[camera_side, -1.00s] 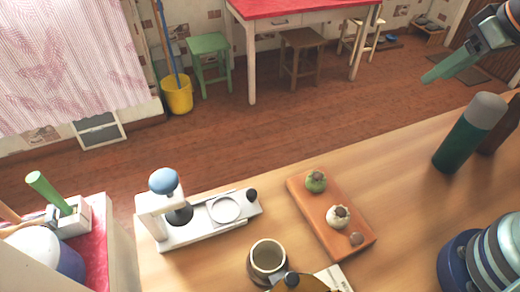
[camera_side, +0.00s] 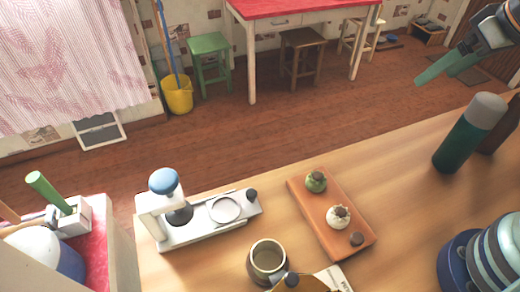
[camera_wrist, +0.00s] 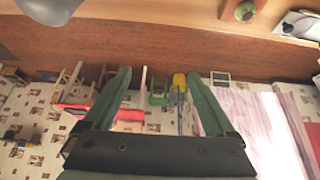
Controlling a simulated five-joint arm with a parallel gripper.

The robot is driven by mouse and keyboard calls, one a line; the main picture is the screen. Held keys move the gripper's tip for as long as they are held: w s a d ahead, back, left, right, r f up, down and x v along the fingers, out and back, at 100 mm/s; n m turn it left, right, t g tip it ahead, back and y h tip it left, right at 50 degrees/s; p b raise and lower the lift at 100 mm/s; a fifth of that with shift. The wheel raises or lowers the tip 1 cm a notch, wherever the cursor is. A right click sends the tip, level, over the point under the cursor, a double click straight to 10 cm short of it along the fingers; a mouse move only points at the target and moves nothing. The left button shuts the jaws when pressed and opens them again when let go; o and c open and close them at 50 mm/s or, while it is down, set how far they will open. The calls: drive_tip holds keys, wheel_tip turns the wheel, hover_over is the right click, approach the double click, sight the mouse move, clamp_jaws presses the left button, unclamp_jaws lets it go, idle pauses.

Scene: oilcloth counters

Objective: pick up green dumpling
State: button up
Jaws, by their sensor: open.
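The green dumpling (camera_side: 316,182) sits on the far end of an orange-brown board (camera_side: 325,221) on the wooden counter. It has a dark cap on top. A white dumpling (camera_side: 338,216) with a dark cap sits nearer on the same board, and a small dark round piece (camera_side: 357,239) lies at the near end. My gripper (camera_side: 438,76) is at the upper right in the side view, high and well apart from the board. In the wrist view my gripper (camera_wrist: 158,92) is open and empty, and the green dumpling (camera_wrist: 244,11) shows at the top edge.
Stacked blue-grey dishes (camera_side: 485,255) are at lower right.

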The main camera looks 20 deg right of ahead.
drive_tip(key=w+a+f+n+g, duration=0.3)
drive_tip(key=a+n, duration=0.6)
drive_tip(key=n+g, duration=0.3)
drive_tip(key=n, duration=0.8)
hover_over(318, 176)
wheel_tip(318, 176, down, 8)
wheel_tip(318, 176, down, 12)
drive_tip(key=shift+s+r, duration=0.1)
drive_tip(key=shift+r, duration=0.15)
drive_tip(key=c, duration=0.8)
